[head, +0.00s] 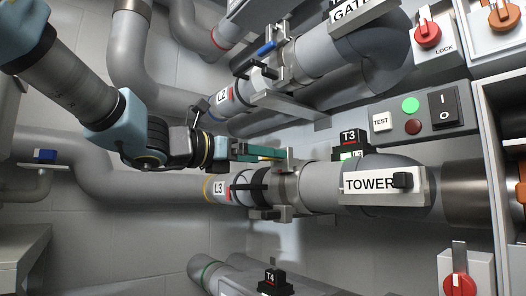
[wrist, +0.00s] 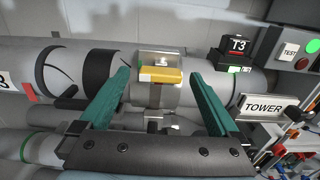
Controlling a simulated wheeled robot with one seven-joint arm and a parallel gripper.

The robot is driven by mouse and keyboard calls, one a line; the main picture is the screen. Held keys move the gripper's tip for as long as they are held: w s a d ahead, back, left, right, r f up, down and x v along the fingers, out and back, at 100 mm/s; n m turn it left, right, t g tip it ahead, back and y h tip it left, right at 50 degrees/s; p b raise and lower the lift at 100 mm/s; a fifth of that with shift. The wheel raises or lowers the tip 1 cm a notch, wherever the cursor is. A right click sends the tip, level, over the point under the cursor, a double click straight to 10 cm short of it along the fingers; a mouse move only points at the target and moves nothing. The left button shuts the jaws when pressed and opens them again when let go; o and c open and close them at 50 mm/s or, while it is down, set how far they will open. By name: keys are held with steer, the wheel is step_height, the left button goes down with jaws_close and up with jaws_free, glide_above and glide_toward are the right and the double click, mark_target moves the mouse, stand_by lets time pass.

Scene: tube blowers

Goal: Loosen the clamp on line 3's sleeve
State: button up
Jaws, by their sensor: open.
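Line 3 is the grey pipe labelled L3 (head: 219,190), running across the middle of the head view. Its sleeve carries dark bands, and a metal clamp (head: 286,188) sits around it left of the TOWER sign. In the wrist view the clamp (wrist: 153,96) is near the centre, with a yellow lever (wrist: 161,76) lying across its top. My gripper (wrist: 159,74) is open, its two teal fingers on either side of the lever, with gaps visible. In the head view my gripper (head: 278,153) is just above the clamp. The clamp's underside is hidden in the wrist view.
Line 2's pipe with its L2 label (head: 222,96) and blue-handled clamp (head: 267,48) runs above. The T3 box (head: 350,140) and TOWER sign (head: 371,182) stand close on the right. A TEST switch panel (head: 415,112) is further right. The T4 box (head: 274,280) is below.

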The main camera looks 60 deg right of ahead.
steer(key=shift+s+d, duration=0.15)
steer(key=shift+d, duration=0.25)
steer(key=shift+c, duration=0.2)
steer(key=c, duration=1.3)
